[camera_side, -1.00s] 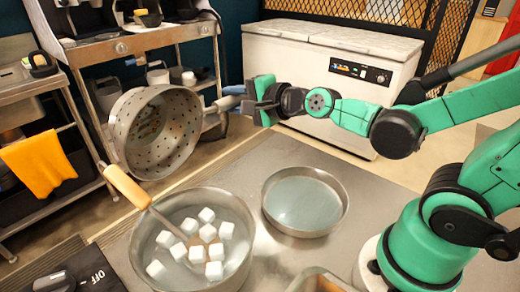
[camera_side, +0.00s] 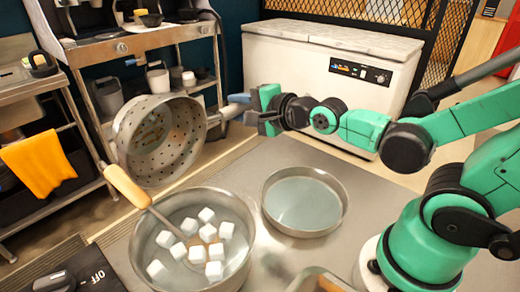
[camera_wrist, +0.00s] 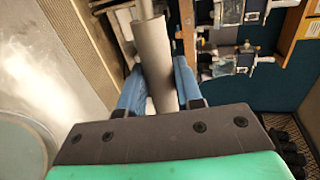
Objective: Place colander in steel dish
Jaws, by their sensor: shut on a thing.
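The colander (camera_side: 158,140) is a grey perforated metal bowl, held up in the air and tilted on its side with its opening facing the camera in the side view. My gripper (camera_side: 246,105) is shut on its handle, to the right of the bowl. In the wrist view the grey handle (camera_wrist: 157,60) runs between the blue fingers of my gripper (camera_wrist: 160,88). The steel dish (camera_side: 304,201) is a shallow round pan on the metal counter, below and to the right of the colander. Its inside looks empty.
A pot (camera_side: 240,258) with several white cubes and a wooden-handled utensil (camera_side: 127,187) stands on the counter, below the colander and left of the dish. A control knob panel (camera_side: 62,281) is at the lower left. A white chest freezer (camera_side: 300,75) stands behind.

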